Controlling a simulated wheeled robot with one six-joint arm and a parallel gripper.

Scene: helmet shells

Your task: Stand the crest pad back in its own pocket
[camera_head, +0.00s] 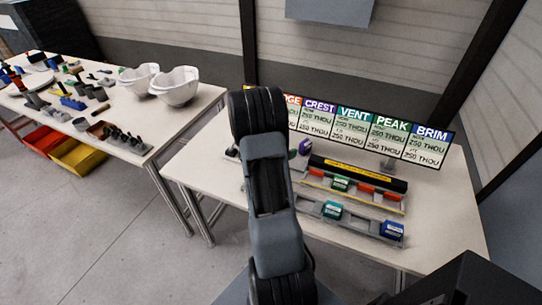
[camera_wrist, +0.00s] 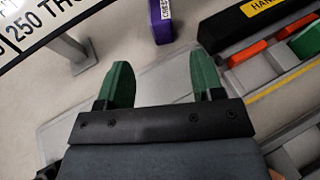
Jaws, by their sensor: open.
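The purple crest pad (camera_head: 305,146) stands on the table just below the sign board. In the wrist view the purple pad (camera_wrist: 158,22) shows near the top edge, with a white label partly cut off. My gripper (camera_wrist: 163,82) is open, with its two green fingers apart and nothing between them. The pad lies beyond the fingertips, not touching them. In the head view my arm hides most of the gripper. A rear rack (camera_head: 401,208) and a front rack (camera_head: 367,234) stand on the table. I cannot tell which pocket is the crest pad's own.
The rear rack holds a green pad (camera_head: 340,183) among orange pieces, beside a black bar with a yellow label (camera_head: 352,168). The front rack holds a teal pad (camera_head: 331,210) and a blue pad (camera_head: 392,231). A sign board (camera_head: 357,117) stands behind. Another table (camera_head: 128,96) bears white helmet shells.

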